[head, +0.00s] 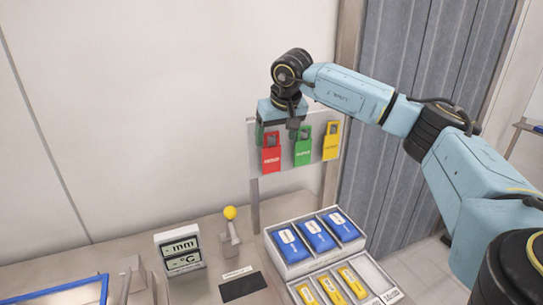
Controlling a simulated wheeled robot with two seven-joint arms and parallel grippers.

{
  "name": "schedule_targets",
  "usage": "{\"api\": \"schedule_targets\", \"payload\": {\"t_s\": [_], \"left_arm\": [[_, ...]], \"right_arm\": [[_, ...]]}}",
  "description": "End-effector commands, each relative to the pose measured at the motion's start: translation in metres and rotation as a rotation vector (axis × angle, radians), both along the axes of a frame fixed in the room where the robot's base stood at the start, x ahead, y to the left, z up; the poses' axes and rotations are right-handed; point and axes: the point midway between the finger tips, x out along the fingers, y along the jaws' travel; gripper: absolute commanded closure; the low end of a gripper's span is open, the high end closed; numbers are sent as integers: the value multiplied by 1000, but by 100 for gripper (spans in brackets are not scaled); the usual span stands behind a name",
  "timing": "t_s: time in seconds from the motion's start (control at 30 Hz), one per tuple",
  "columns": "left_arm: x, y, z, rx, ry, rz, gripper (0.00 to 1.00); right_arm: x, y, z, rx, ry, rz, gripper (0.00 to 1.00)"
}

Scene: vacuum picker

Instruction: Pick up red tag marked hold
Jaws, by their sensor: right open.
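The red tag (271,157) hangs on the left of a grey tag board (318,153). Its white lettering is too small to read surely. My right gripper (277,134) is open, pointing down at the top of the red tag. Its fingers appear on either side of the tag's upper part, and they partly hide it. I cannot tell whether they touch the tag. A green tag (303,150) hangs just right of the red one, close to the right finger. A yellow tag (331,145) hangs farther right. My left gripper is out of view.
Below the board, a tray (293,272) holds blue packs (317,236) and yellow packs (330,290). A yellow-knobbed lever (230,214) and a display (180,248) marked mm and °C stand to the left. A blue-rimmed tray (60,292) is at bottom left.

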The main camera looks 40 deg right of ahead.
Motion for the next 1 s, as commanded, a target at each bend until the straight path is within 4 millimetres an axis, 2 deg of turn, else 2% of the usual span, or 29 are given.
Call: {"api": "schedule_targets", "payload": {"t_s": [0.3, 0.6, 1.0], "left_arm": [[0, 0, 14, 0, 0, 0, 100], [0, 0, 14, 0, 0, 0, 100], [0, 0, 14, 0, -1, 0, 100]], "right_arm": [[19, -4, -38, 0, 3, 0, 24], [21, -5, -44, 0, 0, 1, 24], [21, -5, -43, 1, 0, 0, 72]]}}
